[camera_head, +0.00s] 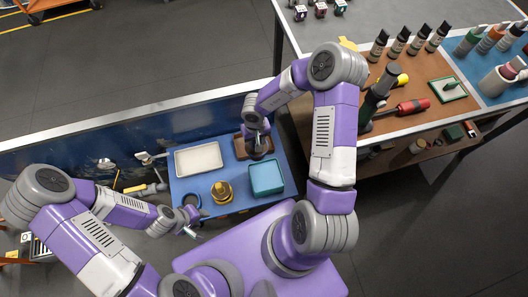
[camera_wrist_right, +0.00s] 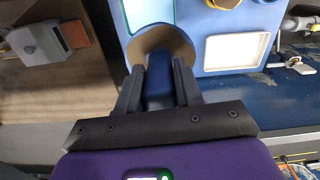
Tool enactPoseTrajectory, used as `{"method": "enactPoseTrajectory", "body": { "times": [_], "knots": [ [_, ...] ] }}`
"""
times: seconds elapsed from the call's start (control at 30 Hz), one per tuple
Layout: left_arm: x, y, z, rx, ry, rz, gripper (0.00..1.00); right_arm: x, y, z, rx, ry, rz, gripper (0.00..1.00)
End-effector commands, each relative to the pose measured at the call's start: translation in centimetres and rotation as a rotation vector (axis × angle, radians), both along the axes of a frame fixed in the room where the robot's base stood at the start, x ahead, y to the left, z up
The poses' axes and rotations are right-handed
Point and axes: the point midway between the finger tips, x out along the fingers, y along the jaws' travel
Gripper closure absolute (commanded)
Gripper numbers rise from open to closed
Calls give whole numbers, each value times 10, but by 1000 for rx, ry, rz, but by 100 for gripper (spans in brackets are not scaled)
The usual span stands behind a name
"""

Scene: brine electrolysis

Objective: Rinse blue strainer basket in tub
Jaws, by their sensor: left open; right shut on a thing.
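The teal tub (camera_head: 266,177) sits on the right part of a blue work surface (camera_head: 215,150). Its edge also shows at the top of the right wrist view (camera_wrist_right: 150,12). My right gripper (camera_head: 258,150) is above the brown piece behind the tub. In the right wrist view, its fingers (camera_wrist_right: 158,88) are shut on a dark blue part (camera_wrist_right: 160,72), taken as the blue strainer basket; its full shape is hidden. A tan rounded piece (camera_wrist_right: 180,42) shows beyond it. My left gripper (camera_head: 190,226) is open and empty at the surface's front left.
A white tray (camera_head: 198,159) lies left of the brown piece (camera_head: 241,149). A brass-coloured fitting (camera_head: 222,192) stands left of the tub, and a blue ring (camera_head: 192,200) lies near my left gripper. A bench with bottles (camera_head: 397,42) and tools stands at right.

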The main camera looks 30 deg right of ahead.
Motion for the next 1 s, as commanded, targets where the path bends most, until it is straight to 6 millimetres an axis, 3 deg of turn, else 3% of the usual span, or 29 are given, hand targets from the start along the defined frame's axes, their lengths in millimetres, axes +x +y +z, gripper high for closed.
{"method": "enactPoseTrajectory", "body": {
  "times": [0.03,0.1,0.23,0.53,1.0],
  "knots": [
    [0,0,6,0,1,0,57,-8,-4,-24,0,12,-17,100],
    [0,0,9,0,1,0,57,-18,-10,-52,-1,9,-37,100],
    [0,0,11,0,1,0,57,-32,-15,-81,1,4,-53,100],
    [0,0,6,0,0,0,57,-41,-19,-99,0,-2,-64,100],
    [0,0,-32,0,0,0,57,-40,-19,-126,0,-3,-65,100]
  ]
}}
